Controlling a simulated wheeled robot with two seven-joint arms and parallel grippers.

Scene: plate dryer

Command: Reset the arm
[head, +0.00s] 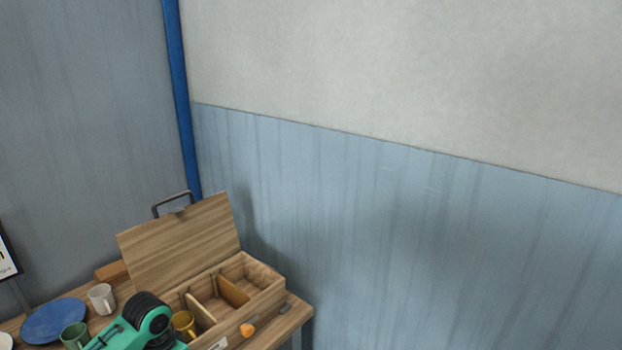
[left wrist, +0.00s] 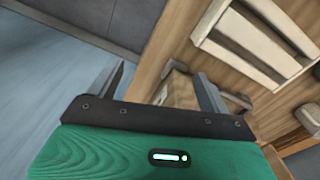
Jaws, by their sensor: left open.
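My left gripper (left wrist: 160,78) shows in the left wrist view with its two dark fingers wide apart, so it is open. No object is held between the fingers. A teal arm link of mine with a black ribbed joint shows low in the head view, in front of the table; its fingertips cannot be made out there. My right gripper is in neither view.
In the head view, a wooden table (head: 291,323) holds an open-lidded compartment box (head: 268,293), a blue plate (head: 52,321), a white mug (head: 101,299), a green mug (head: 74,335) and a yellow mug (head: 184,323). A pale slatted wooden piece (left wrist: 250,48) shows in the wrist view.

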